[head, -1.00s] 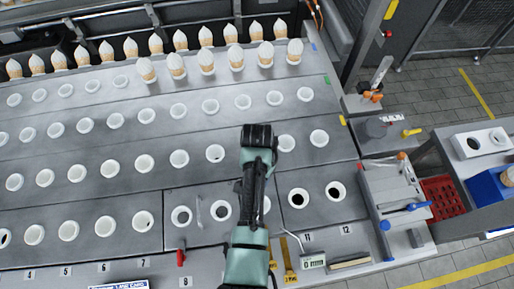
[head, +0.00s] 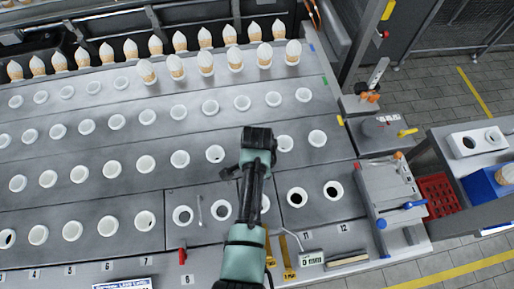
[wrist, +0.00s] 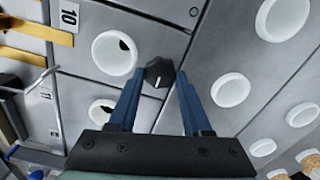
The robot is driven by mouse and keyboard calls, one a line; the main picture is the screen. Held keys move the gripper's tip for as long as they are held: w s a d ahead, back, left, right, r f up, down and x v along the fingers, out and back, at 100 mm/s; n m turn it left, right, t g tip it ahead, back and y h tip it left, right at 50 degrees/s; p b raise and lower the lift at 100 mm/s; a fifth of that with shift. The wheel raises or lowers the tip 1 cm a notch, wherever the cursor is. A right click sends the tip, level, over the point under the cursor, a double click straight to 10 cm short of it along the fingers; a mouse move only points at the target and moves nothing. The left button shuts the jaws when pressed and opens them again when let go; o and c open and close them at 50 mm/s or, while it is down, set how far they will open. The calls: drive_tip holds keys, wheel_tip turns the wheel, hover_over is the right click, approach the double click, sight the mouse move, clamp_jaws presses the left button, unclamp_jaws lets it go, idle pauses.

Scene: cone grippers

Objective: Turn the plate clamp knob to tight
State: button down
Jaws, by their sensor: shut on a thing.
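The plate clamp knob (wrist: 158,74) is a small dark faceted knob with a short white mark, on the grey plate near a seam in the wrist view. Its white mark points toward the gripper's palm, near the bottom of that picture. My gripper (wrist: 160,73) has its two blue fingers on either side of the knob, shut on it. In the head view my arm covers the knob and the fingers, so neither can be made out there.
White-rimmed holes (head: 297,197) surround the arm across the grey plates. A red-handled part (head: 182,256) and yellow strips (head: 288,262) lie along the front edge. White-tipped cones (head: 205,62) stand in the back rows. A clamp-like fixture (head: 390,190) stands at the right.

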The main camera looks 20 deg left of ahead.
drive_tip(key=shift+w+r, duration=0.1)
drive_tip(key=shift+w, duration=0.1)
drive_tip(key=shift+c, duration=1.7)
unclamp_jaws()
drive_tip(key=shift+s, duration=0.1)
wheel_tip(320, 180, up, 13)
drive_tip(key=b, duration=0.1)
drive_tip(key=shift+b, duration=0.4)
